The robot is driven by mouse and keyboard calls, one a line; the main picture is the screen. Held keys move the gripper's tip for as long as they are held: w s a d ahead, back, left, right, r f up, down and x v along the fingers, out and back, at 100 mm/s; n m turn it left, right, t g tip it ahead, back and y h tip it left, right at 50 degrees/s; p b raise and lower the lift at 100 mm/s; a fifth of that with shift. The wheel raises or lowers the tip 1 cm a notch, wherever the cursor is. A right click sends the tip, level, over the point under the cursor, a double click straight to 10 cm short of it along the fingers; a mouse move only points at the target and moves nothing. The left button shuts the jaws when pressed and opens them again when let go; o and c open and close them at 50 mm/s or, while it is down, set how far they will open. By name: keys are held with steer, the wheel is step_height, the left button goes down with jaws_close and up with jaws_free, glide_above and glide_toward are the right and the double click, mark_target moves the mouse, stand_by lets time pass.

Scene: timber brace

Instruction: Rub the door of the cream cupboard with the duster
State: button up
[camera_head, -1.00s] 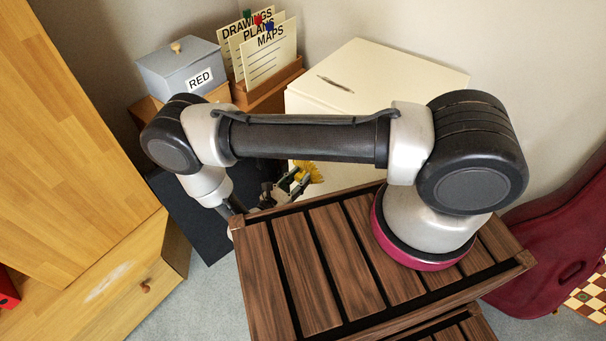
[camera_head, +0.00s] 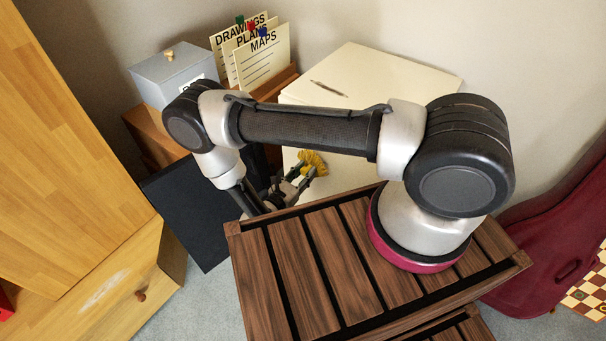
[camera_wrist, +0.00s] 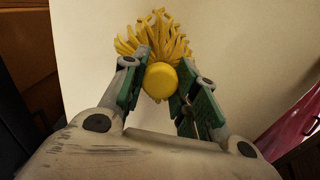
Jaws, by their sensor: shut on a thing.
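The cream cupboard (camera_head: 375,75) stands against the wall behind my arm. Its pale door (camera_wrist: 235,50) fills most of the wrist view. The yellow duster (camera_head: 313,163) has a round knob and a fan of strands, and it also shows in the wrist view (camera_wrist: 160,80). My gripper (camera_wrist: 162,88) is shut on the duster's knob, with a green-lined finger on each side. In the head view my gripper (camera_head: 296,183) is beside the cupboard's front, low and partly behind the slatted wood top. The strands point toward the door; I cannot tell whether they touch it.
A grey lidded box (camera_head: 175,75) and a file holder with cards (camera_head: 252,50) stand left of the cupboard. A dark panel (camera_head: 195,215) lies below them. A wooden cabinet (camera_head: 75,130) is at left, a dark red case (camera_head: 550,245) at right.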

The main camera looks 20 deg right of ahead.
mark_target(320, 171)
steer(key=shift+x, duration=0.95)
stand_by(0.4)
steer(key=shift+s+d, duration=0.5)
steer(key=shift+s, duration=0.3)
steer(key=shift+s+d, duration=0.5)
steer(key=shift+s, duration=0.25)
steer(key=shift+d, duration=0.2)
steer(key=shift+w+a, duration=0.55)
steer(key=shift+w, duration=0.3)
steer(key=shift+w+a, duration=0.55)
steer(key=shift+w, duration=0.3)
steer(key=shift+c, duration=0.2)
steer(key=shift+v, duration=3)
steer(key=shift+s, duration=0.1)
